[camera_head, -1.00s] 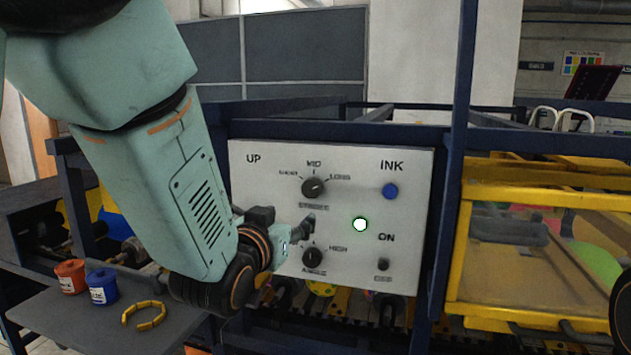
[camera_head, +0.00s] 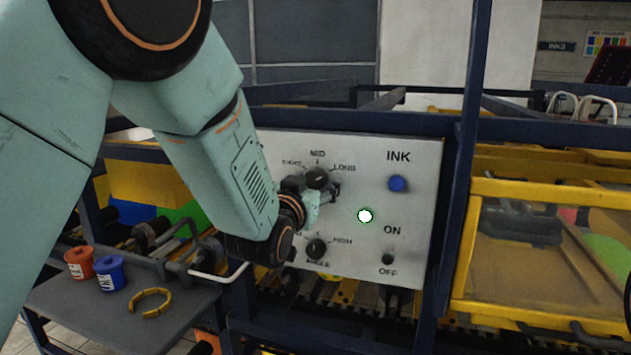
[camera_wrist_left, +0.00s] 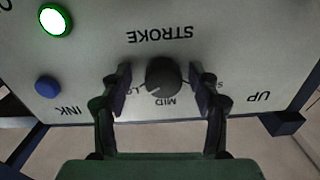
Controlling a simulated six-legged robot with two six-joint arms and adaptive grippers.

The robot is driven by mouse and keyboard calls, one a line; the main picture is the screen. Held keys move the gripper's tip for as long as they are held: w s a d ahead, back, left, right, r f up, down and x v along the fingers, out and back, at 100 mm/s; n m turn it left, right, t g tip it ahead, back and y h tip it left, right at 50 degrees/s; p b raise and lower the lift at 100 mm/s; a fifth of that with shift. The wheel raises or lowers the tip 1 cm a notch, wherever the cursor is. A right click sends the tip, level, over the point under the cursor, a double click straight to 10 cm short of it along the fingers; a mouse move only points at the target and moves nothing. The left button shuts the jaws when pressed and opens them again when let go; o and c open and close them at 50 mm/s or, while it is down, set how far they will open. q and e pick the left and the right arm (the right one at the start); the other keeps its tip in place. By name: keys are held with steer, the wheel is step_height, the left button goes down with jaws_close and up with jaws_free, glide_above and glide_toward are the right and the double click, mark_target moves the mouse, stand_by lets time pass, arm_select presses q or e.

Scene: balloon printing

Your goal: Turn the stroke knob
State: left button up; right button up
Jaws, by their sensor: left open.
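The stroke knob (camera_head: 317,178) is a round black knob on the white control panel (camera_head: 420,235), below the MID mark. The left wrist view shows the same knob (camera_wrist_left: 164,76) upside down under the STROKE label, its white pointer line toward the LONG side of MID. My left gripper (camera_head: 322,190) is at the panel just by the knob. In the left wrist view its open fingers (camera_wrist_left: 162,90) stand on either side of the knob, with a gap on each side. My right gripper is not in view.
The panel also carries a blue INK button (camera_head: 397,183), a lit green-rimmed white button (camera_head: 365,216), an angle knob (camera_head: 317,249) and an ON/OFF switch (camera_head: 388,258).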

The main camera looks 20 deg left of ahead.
arm_select(q)
steer(key=shift+s+a+r, duration=0.15)
steer(key=shift+s+r, duration=0.2)
steer(key=shift+s, duration=0.05)
steer(key=shift+s+a, duration=0.2)
steer(key=shift+a, duration=0.05)
steer(key=shift+c, duration=0.2)
steer(key=shift+w+d+f, duration=0.25)
steer(key=shift+w+f, duration=0.05)
steer(key=shift+w, duration=0.4)
steer(key=c, duration=0.5)
steer(key=shift+c, duration=0.5)
steer(key=shift+s+a+r, duration=0.1)
steer(key=shift+s, duration=0.15)
steer(key=c, duration=0.3)
steer(key=shift+c, duration=1.2)
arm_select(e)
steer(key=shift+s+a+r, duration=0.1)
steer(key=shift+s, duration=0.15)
